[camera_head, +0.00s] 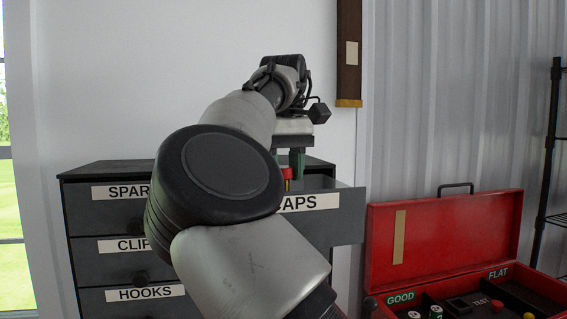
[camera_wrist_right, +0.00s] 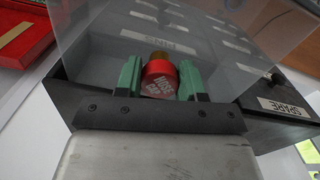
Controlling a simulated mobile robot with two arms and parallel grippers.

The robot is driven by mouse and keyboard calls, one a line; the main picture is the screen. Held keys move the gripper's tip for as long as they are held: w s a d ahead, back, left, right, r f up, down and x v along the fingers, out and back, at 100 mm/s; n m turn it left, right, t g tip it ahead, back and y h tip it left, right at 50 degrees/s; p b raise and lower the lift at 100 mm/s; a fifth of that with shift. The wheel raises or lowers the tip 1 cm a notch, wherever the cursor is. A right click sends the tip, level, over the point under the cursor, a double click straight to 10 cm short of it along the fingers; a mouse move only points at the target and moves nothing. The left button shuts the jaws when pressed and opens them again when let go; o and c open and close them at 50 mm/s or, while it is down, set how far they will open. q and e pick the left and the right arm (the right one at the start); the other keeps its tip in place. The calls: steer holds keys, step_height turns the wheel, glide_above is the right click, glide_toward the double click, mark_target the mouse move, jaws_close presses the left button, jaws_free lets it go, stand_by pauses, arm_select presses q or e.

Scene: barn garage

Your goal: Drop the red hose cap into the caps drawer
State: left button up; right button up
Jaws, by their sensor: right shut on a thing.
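The red hose cap (camera_wrist_right: 159,82), with white lettering and a brass-coloured end, is between the green fingers of my right gripper (camera_wrist_right: 160,70). In the head view the cap (camera_head: 287,173) shows as a small red and yellow piece below the right gripper (camera_head: 289,160), just above and behind the front of the caps drawer (camera_head: 347,213). That drawer is pulled out of the dark cabinet. My right arm hides part of its label and most of its opening, so the cap's exact height over it is unclear. My left gripper is not in view.
Drawers labelled SPAR..., CLIP... and HOOKS (camera_head: 145,293) are at the left of the dark cabinet (camera_head: 100,170). An open red toolbox (camera_head: 445,240) with several small items stands to the right. A black shelf rack (camera_head: 553,150) is at the far right.

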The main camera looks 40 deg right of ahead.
mark_target(283, 167)
steer(key=o, duration=0.7)
steer(key=shift+d, duration=0.1)
steer(key=o, duration=0.3)
steer(key=shift+w+d, duration=0.1)
steer(key=shift+w, duration=0.05)
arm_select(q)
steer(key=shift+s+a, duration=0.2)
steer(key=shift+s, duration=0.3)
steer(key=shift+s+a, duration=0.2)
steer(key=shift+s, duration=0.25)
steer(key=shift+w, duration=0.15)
arm_select(e)
steer(key=shift+r, duration=0.25)
step_height(283, 167, up, 5)
steer(key=shift+f, duration=0.1)
steer(key=shift+r, duration=1.1)
